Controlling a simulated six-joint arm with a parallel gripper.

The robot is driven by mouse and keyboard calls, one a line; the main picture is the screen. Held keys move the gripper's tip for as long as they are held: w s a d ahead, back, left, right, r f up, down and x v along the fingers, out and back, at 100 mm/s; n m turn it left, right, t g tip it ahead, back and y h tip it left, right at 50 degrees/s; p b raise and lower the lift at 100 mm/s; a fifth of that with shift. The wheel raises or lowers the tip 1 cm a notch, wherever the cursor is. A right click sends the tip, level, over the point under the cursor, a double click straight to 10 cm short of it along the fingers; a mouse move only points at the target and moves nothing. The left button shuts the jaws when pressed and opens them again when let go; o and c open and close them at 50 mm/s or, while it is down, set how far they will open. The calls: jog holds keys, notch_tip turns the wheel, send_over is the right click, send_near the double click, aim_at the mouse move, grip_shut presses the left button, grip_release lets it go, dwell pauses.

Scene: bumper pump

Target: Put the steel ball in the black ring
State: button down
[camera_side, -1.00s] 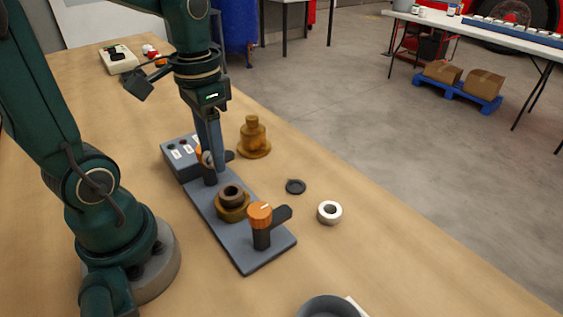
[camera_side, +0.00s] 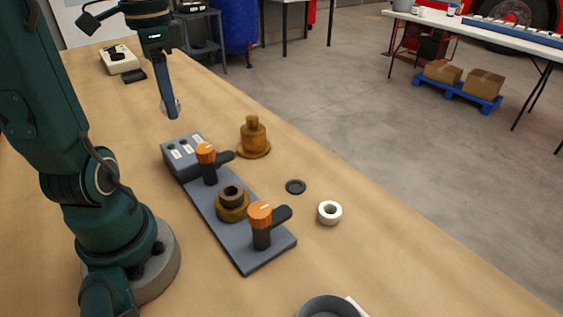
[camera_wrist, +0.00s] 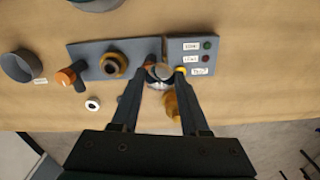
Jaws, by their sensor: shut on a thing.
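The steel ball (camera_wrist: 160,73) is held between the fingertips of my gripper (camera_wrist: 162,70) in the wrist view. In the side view my gripper (camera_side: 169,108) hangs above the table, up and left of the grey fixture, and a bit of the ball (camera_side: 176,106) shows at its tips. The black ring (camera_side: 296,187) lies flat on the table, right of the fixture and well apart from my gripper. In the wrist view a finger hides most of the area where the ring lies.
The grey fixture (camera_side: 250,254) carries two orange-topped clamps (camera_side: 260,213) and a brass part. A button box (camera_side: 181,157) stands at its far end. A brass stepped piece (camera_side: 253,138) and a white ring (camera_side: 329,212) stand nearby. A grey bowl (camera_side: 331,305) is at the front.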

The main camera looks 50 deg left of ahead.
jog(key=w+f+m, duration=0.2)
jog(key=w+m, duration=0.2)
jog(key=w, duration=0.3)
jog(key=m, duration=0.3)
send_over(296, 187)
notch_tip(296, 187, down, 11)
jog(key=shift+s+r, duration=0.1)
jog(key=shift+r, duration=0.05)
jog(key=shift+f, duration=2.05)
jog(key=shift+f, duration=0.25)
jog(key=shift+c, duration=2)
grip_release()
